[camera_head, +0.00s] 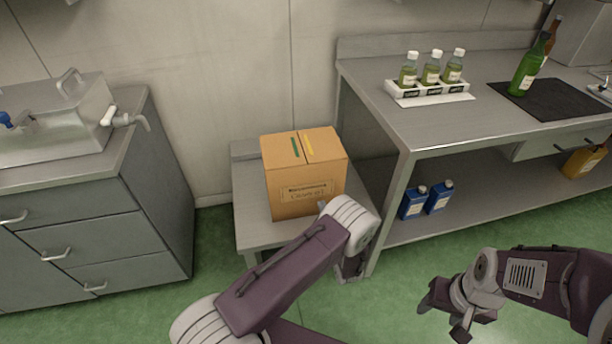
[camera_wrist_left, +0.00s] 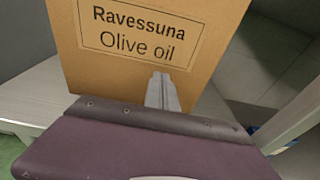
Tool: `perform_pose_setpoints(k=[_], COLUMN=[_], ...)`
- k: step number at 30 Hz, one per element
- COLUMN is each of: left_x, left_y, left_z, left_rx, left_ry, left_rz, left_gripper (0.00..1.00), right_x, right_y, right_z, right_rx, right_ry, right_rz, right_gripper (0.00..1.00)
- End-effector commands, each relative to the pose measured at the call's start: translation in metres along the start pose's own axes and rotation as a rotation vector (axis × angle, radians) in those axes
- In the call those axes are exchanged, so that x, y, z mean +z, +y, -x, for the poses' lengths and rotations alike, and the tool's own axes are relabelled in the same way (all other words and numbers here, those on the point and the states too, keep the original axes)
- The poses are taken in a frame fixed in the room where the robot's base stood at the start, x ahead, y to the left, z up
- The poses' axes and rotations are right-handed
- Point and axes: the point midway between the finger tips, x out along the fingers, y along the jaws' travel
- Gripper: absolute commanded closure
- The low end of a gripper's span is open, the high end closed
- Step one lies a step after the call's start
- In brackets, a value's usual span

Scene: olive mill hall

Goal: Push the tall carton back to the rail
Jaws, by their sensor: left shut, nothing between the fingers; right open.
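The tall carton (camera_head: 305,180) is a brown cardboard box with green and yellow tape on top. It stands upright on a low grey stand (camera_head: 250,225) against the wall. The stand's raised back rail (camera_head: 243,150) shows at the left behind the carton; the gap between them is hidden. My left gripper (camera_head: 322,208) is shut and empty at the carton's front face, low and right. My right gripper (camera_head: 442,315) is open and empty over the floor.
A steel workbench (camera_head: 400,125) stands close on the right, with a rack of small bottles (camera_head: 430,88) on top and blue containers (camera_head: 413,203) on its lower shelf. A drawer cabinet (camera_head: 90,235) stands left. Green floor is clear in front.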

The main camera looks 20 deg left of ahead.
Motion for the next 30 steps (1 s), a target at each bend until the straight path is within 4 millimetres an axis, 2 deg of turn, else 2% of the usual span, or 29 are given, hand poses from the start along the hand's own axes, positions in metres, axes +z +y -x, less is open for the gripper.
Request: perform_pose_setpoints(k=[30], left_x=[0.007], left_y=[0.000], left_z=[-0.046], left_rx=[0.002], left_ry=[-0.002], left_rz=[0.004], left_gripper=[1.00], right_x=[0.002], right_y=[0.000], right_z=[-0.018], right_rx=[0.000], right_ry=[0.000], right_rz=[0.000], right_gripper=[0.45])
